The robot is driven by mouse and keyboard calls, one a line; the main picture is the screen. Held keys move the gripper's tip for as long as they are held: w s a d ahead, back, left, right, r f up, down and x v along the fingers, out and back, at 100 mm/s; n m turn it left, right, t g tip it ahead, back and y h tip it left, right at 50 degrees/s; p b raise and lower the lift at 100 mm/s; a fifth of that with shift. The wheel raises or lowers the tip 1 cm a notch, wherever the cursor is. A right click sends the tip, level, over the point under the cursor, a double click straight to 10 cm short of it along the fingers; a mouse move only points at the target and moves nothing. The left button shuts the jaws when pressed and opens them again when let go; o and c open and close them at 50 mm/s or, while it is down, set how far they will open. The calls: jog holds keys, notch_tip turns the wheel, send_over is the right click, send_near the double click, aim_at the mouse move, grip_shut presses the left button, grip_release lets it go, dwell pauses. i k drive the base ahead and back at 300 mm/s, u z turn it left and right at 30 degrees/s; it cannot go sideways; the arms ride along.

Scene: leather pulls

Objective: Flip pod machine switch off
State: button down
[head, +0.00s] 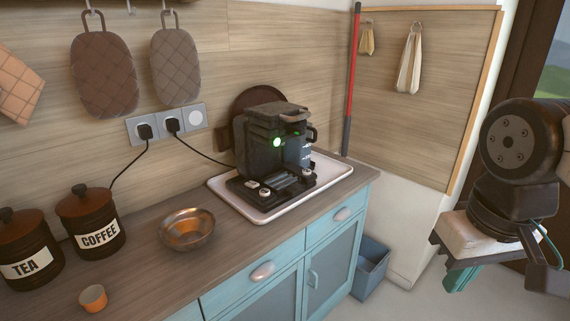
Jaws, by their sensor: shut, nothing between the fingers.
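The dark pod machine (262,135) stands upright on a white tray (238,211) at the right end of the counter. A round green light (277,142) glows on its front, and a smaller green light shows near its top. Its low front base has a small pale rocker-like part (252,184) on the left and a round pale knob (265,193) beside it. I cannot tell for sure which part is the switch or its position. Parts of my arm show at the right edge, away from the machine. My gripper's fingers cannot be made out in this view.
A metal bowl (187,229), a coffee canister (90,222), a tea canister (27,250) and an orange cup (93,298) stand left of the tray. Two black plugs with cords sit in the wall sockets (158,124). The counter before the tray is clear.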

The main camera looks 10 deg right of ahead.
aim_at(251, 183)
jog(key=u, duration=0.1)
jog(key=i, duration=0.85)
jog(key=u, duration=0.55)
